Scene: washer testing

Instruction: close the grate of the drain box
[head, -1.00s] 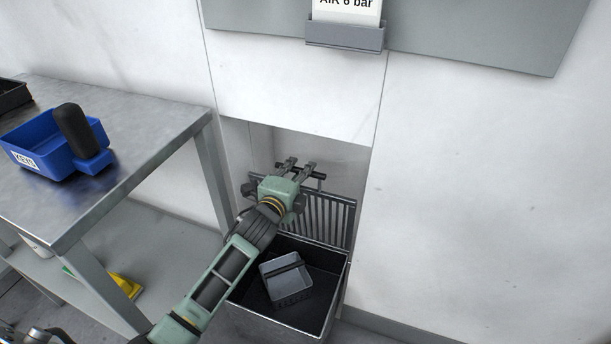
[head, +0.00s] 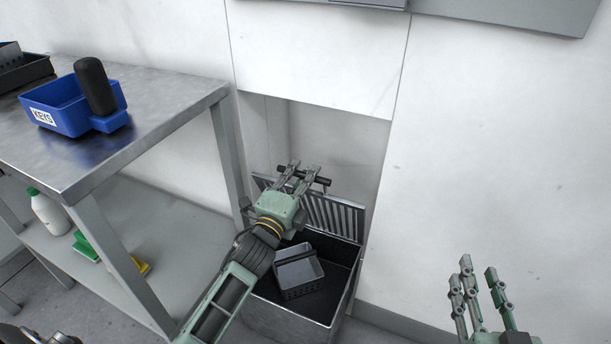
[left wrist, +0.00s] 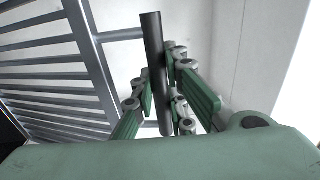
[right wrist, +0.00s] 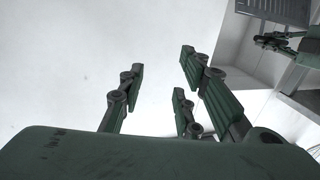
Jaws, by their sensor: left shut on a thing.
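The drain box (head: 279,325) is a dark metal box on the floor, half in a wall recess. Its slatted grate (head: 338,217) stands raised at the back, tilted, with the box open below it. My left gripper (head: 301,176) is shut on the grate's dark bar handle (head: 319,181); the left wrist view shows the handle (left wrist: 153,70) between the fingers, with the grate's slats (left wrist: 60,65) beside it. A small grey basket (head: 299,270) sits inside the box. My right gripper (head: 478,287) is open and empty, right of the box, before the white wall.
A steel table (head: 165,103) at the left carries a blue KEYS bin (head: 62,112). Its lower shelf (head: 170,226) holds a white bottle (head: 48,212). The table leg stands close to my left arm. The floor right of the box looks clear.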

